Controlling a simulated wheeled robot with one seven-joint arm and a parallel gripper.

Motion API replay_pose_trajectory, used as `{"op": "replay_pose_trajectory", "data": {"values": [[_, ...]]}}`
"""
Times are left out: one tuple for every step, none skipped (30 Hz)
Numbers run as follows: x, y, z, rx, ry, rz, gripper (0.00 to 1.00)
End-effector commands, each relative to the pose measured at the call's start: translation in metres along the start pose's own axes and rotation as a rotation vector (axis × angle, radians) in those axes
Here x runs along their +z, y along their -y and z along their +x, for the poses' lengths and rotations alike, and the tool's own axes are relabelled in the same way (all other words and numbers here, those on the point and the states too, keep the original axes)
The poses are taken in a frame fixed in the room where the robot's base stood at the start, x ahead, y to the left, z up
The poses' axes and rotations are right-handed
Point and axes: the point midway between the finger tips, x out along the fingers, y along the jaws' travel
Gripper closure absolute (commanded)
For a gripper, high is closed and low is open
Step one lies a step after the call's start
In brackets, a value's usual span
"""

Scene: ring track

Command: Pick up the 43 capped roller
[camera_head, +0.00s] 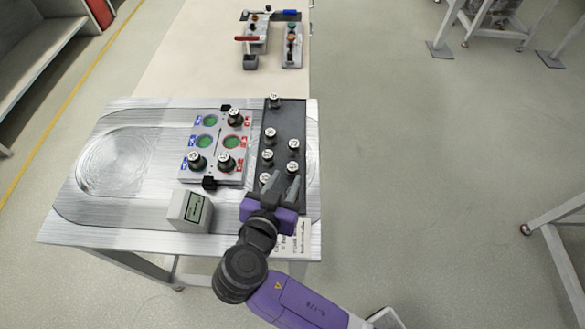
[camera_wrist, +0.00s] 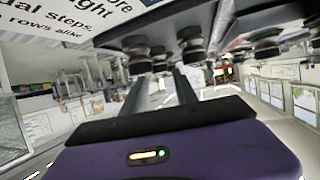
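Several dark capped rollers with pale tops stand upright on a dark tray (camera_head: 284,120) at the right of the table. One roller (camera_head: 273,99) is at its far end, others (camera_head: 270,133) (camera_head: 293,144) (camera_head: 267,155) are farther down. I cannot read which cap says 43. My gripper (camera_head: 280,182) is over the near end of the tray, and its body hides part of it. In the wrist view my gripper's fingers (camera_wrist: 160,88) are apart with nothing clearly between them. Rollers (camera_wrist: 190,48) show beyond the fingertips in that view, upside down.
A grey plate (camera_head: 215,147) beside the tray has green round spots, red and blue labels and three capped rollers (camera_head: 234,117) (camera_head: 196,160) (camera_head: 226,160). A small display box (camera_head: 190,210) stands near the front. The table's left part (camera_head: 115,165) is clear.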

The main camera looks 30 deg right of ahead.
Motion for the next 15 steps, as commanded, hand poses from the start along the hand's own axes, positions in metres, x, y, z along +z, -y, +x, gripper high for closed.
{"op": "replay_pose_trajectory", "data": {"values": [[0.0,0.0,0.003,0.001,0.0,0.0,0.65],[0.0,0.0,0.004,0.001,0.001,0.0,0.65],[0.0,-0.001,0.007,0.002,0.001,-0.001,0.65],[0.0,-0.001,0.01,0.003,0.001,-0.001,0.65],[-0.001,-0.001,0.013,0.003,0.001,0.0,0.65],[-0.001,-0.001,0.019,0.003,0.001,0.0,0.65],[-0.001,-0.001,0.024,0.003,0.001,-0.001,0.65],[-0.001,-0.001,0.029,0.003,0.001,-0.001,0.65],[-0.001,-0.001,0.035,0.004,0.001,0.0,0.65],[-0.001,-0.001,0.04,0.003,0.001,0.0,0.65],[-0.001,-0.001,0.045,0.004,0.0,0.0,0.65],[-0.001,0.0,0.05,0.002,0.0,0.0,0.65],[-0.001,0.0,0.053,0.002,0.0,-0.001,0.65],[-0.001,0.0,0.056,0.002,0.001,-0.001,0.65],[-0.001,0.0,0.059,0.0,0.001,0.0,0.65]]}}
